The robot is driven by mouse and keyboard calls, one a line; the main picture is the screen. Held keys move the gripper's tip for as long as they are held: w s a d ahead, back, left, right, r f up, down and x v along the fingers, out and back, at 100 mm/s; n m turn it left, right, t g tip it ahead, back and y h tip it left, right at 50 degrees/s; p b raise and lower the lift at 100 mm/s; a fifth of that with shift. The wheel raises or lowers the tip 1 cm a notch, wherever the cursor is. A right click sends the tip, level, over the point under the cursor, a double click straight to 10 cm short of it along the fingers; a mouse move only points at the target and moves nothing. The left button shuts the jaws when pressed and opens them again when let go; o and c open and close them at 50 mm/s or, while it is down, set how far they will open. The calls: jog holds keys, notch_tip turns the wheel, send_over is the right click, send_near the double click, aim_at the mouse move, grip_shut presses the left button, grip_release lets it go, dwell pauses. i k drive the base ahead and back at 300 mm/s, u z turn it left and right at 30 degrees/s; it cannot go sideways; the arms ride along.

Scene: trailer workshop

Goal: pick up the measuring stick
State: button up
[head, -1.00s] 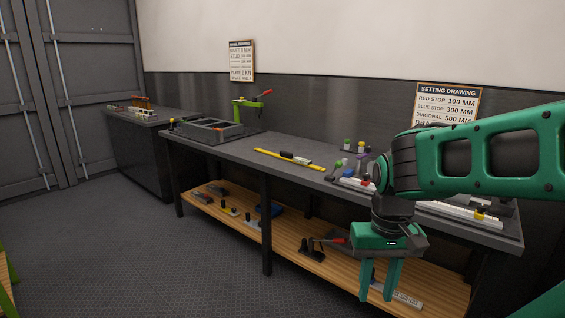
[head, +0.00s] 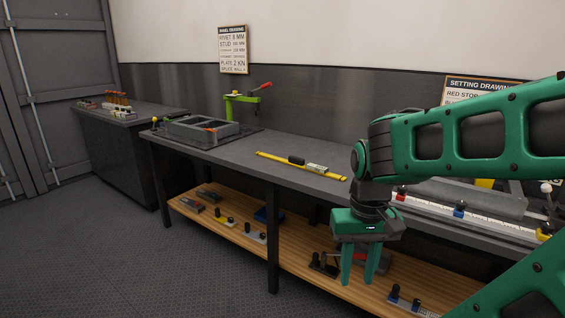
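The measuring stick (head: 273,157) is a long thin yellow bar lying flat on the dark workbench top (head: 235,152). A black block (head: 296,160) and a pale piece (head: 317,168) sit on or against it, right of its middle. My gripper (head: 358,284) hangs fingers down in front of the bench edge, right of the stick and lower in the picture. Its two green fingers are apart with nothing seen between them. My green arm hides part of the bench on the right.
A grey tray (head: 171,130) and a green clamp stand (head: 230,108) are at the bench's far left. A rail with coloured stops (head: 480,218) lies on the right. The wooden lower shelf (head: 293,262) holds several tools. Floor in front is clear.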

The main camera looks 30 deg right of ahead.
aim_at(293, 161)
jog(key=i, duration=1.1)
jog(key=z, duration=1.6)
